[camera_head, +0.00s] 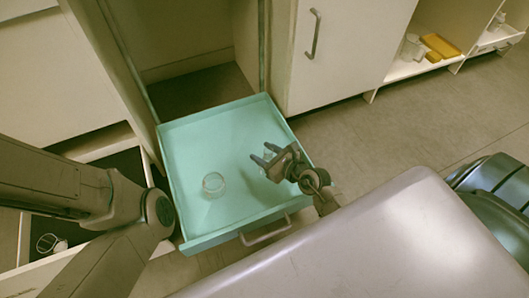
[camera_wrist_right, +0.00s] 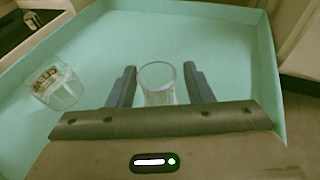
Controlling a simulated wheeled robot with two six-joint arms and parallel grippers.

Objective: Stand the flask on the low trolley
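A clear glass vessel (camera_wrist_right: 158,92), perhaps the flask, stands in a pulled-out teal drawer (camera_head: 185,140). In the right wrist view it lies between the fingers of my right gripper (camera_wrist_right: 160,82), with small gaps at its sides. In the head view my right gripper (camera_head: 264,166) is low over the drawer's right part, and the vessel (camera_head: 268,156) is mostly hidden behind it. A second clear glass (camera_head: 213,184) stands left of it; in the wrist view it has dark lettering (camera_wrist_right: 58,88). My left arm enters from the left, its gripper out of sight. I cannot identify the low trolley.
The drawer has raised walls and a front handle (camera_head: 266,230). A dark-floored open drawer at lower left holds a glass (camera_head: 50,243). White cabinets (camera_head: 345,50) stand behind. A shelf at upper right holds yellow blocks (camera_head: 440,46) and pale vessels.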

